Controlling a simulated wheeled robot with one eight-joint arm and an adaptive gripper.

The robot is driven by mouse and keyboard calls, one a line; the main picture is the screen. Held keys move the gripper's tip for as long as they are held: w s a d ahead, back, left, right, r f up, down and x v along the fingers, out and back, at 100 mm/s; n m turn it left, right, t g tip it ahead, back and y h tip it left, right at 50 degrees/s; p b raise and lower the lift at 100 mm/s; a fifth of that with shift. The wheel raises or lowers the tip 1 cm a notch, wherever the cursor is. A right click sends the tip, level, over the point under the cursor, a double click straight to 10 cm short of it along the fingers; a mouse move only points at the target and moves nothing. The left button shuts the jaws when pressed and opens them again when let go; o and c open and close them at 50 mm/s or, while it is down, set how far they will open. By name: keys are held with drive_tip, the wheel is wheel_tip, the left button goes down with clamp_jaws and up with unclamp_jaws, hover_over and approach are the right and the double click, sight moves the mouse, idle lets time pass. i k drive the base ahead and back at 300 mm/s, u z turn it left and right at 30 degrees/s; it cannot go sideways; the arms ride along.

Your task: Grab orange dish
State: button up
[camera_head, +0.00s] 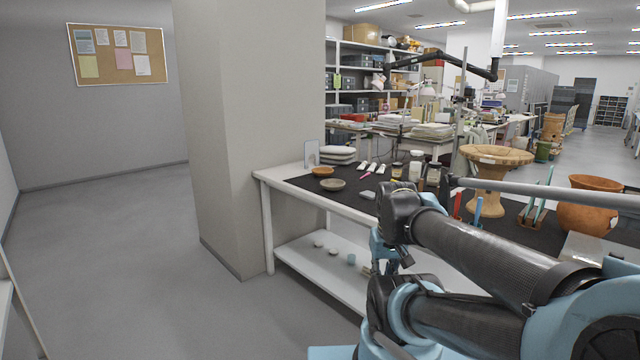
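The orange dish (322,171) is a small, shallow, round dish. It sits on the dark mat near the far left end of the white table, close to the pillar. A grey-brown dish (333,184) lies just in front of it, a little to the right. My arm comes in from the lower right and is folded in front of the table, well apart from the orange dish. My gripper cannot be made out in this view, so its state is hidden.
The table (268,215) holds a wooden pedestal stand (488,175), a terracotta pot (588,205), jars and tools. Its lower shelf (315,270) carries small pieces. A wide pillar (250,120) stands at the table's left end. The floor (130,270) to the left is clear.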

sight(320, 171)
drive_tip(key=u, duration=0.05)
drive_tip(key=k, duration=0.25)
drive_tip(key=u, duration=1.15)
drive_tip(key=i, duration=1.9)
drive_tip(key=z, duration=1.65)
